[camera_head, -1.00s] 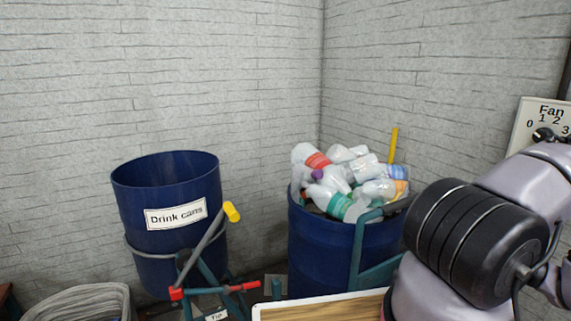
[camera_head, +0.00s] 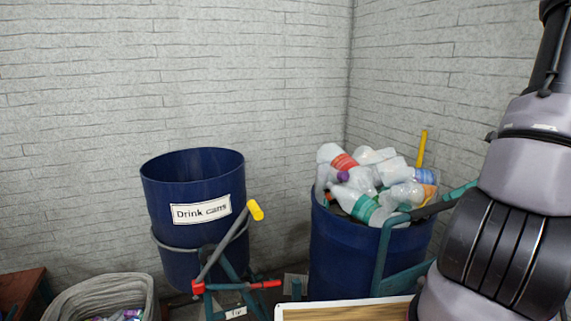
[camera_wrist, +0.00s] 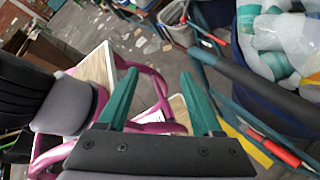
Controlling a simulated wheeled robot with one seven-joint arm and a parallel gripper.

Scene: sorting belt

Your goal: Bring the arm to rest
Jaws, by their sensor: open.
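My gripper (camera_wrist: 157,100) shows in the wrist view with its two green fingers apart and nothing between them. Beyond the fingers are a magenta tubular frame (camera_wrist: 159,82) and a wooden board. In the head view my arm rises along the right side, and my gripper is out of that picture. The arm stands in front of the right edge of the blue barrel of plastic bottles.
A blue barrel labelled "Drink cans" (camera_head: 192,240) hangs in a stand with a yellow-tipped handle (camera_head: 255,210). The bottle barrel (camera_head: 345,255) is heaped full of plastic bottles (camera_head: 372,180). A grey bin (camera_head: 75,300) stands lower left. A wood-topped surface (camera_head: 345,312) is at the bottom.

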